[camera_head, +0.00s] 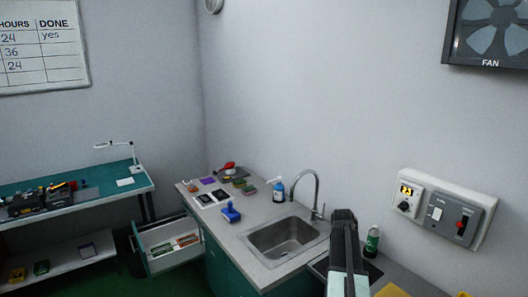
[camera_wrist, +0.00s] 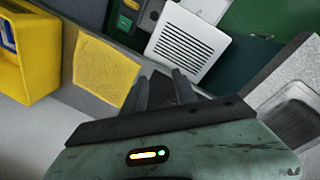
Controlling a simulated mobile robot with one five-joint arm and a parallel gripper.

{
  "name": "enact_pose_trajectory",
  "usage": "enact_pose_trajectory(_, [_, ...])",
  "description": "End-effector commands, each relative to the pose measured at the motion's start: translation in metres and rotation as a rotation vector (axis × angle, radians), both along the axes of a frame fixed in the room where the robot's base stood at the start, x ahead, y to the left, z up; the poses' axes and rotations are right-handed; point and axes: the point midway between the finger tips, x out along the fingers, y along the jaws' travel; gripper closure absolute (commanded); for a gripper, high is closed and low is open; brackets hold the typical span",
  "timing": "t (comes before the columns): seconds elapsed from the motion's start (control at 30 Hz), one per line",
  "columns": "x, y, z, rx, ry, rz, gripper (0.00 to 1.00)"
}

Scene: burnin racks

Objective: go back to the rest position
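My gripper (camera_head: 344,214) stands over the counter (camera_head: 300,207) in the head view, just right of the sink, with my arm coming up from the bottom edge. In the wrist view my gripper (camera_wrist: 161,80) has its two dark fingers apart, and I see nothing held between them. The fingers point toward a yellow cloth (camera_wrist: 105,70) and a white slatted panel (camera_wrist: 184,42), apart from both as far as I can tell.
The sink (camera_head: 284,238) with its tall faucet (camera_head: 317,194) and a green bottle (camera_head: 372,241) are close to my arm. A switch panel (camera_head: 455,216) is on the right wall. An open drawer (camera_head: 170,245) juts out at left. A yellow bin (camera_wrist: 22,55) is at the wrist view's left.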

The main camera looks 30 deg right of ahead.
Motion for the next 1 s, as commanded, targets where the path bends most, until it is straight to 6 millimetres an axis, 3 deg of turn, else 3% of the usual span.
enact_pose_trajectory(0.03, [0.024, 0.04, -0.014, 0.004, -0.003, 0.068, 0.66])
enact_pose_trajectory(0.1, [0.054, 0.094, -0.024, 0.012, -0.008, 0.158, 0.66])
enact_pose_trajectory(0.17, [0.074, 0.142, -0.033, 0.02, -0.014, 0.236, 0.66])
enact_pose_trajectory(0.3, [0.103, 0.26, -0.053, 0.043, -0.025, 0.419, 0.66])
enact_pose_trajectory(0.4, [0.107, 0.346, -0.067, 0.066, -0.032, 0.55, 0.66])
enact_pose_trajectory(0.5, [0.096, 0.418, -0.078, 0.091, -0.039, 0.663, 0.66])
enact_pose_trajectory(0.6, [0.076, 0.468, -0.084, 0.119, -0.046, 0.74, 0.66])
enact_pose_trajectory(0.73, [0.054, 0.478, -0.081, 0.152, -0.059, 0.746, 0.66])
enact_pose_trajectory(1.0, [0.054, 0.48, -0.08, 0.163, -0.064, 0.745, 0.66])
